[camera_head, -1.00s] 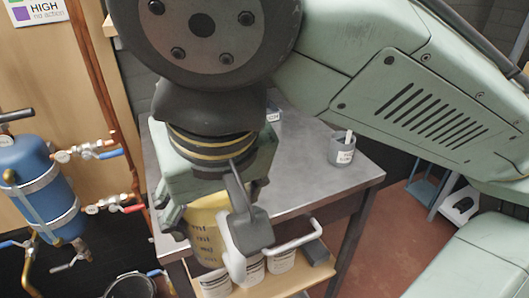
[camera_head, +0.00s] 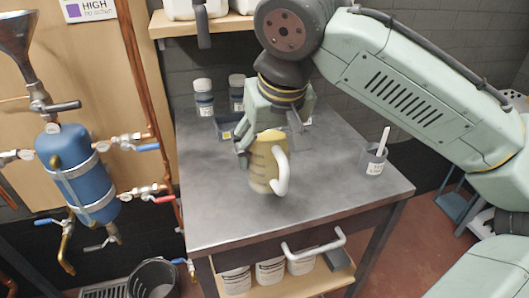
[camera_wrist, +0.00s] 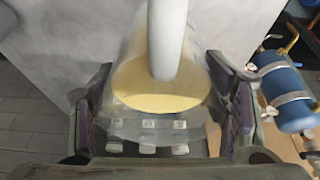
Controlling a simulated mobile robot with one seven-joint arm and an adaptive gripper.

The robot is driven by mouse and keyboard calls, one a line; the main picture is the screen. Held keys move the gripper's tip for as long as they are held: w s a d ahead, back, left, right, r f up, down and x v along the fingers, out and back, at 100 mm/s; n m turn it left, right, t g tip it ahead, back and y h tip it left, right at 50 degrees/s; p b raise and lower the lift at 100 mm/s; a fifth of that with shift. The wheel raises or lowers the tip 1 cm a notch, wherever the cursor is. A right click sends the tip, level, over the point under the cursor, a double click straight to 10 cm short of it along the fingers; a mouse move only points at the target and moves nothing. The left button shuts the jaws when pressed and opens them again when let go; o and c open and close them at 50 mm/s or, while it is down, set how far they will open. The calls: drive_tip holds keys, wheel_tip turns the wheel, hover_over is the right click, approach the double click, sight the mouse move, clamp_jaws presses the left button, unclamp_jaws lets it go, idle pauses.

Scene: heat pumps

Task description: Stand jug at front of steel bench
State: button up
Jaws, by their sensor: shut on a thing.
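The jug (camera_head: 262,172) is a clear vessel with a white handle and pale yellow liquid inside. It is upright over the front middle of the steel bench (camera_head: 225,222); I cannot tell whether its base touches the top. My gripper (camera_head: 262,140) is shut on the jug from behind and above, with a finger on each side. In the wrist view the jug (camera_wrist: 160,100) sits between the two pads of my gripper (camera_wrist: 165,110), its liquid level and the handle toward the bench.
A grey cup (camera_head: 373,160) with a white stick stands at the bench's right. Two lidded bottles (camera_head: 204,98) and a small tray (camera_head: 228,128) are at the back. A blue tank (camera_head: 80,175) with valves is at left. White containers (camera_head: 270,270) stand on the lower shelf.

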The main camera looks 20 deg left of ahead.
sight(278, 146)
drive_tip(key=shift+w+f, duration=0.1)
drive_tip(key=shift+f, duration=1.65)
drive_tip(key=shift+f, duration=0.2)
drive_tip(key=o, duration=1.7)
drive_tip(key=shift+c, duration=0.2)
drive_tip(key=v, duration=1.2)
drive_tip(key=shift+r, duration=0.2)
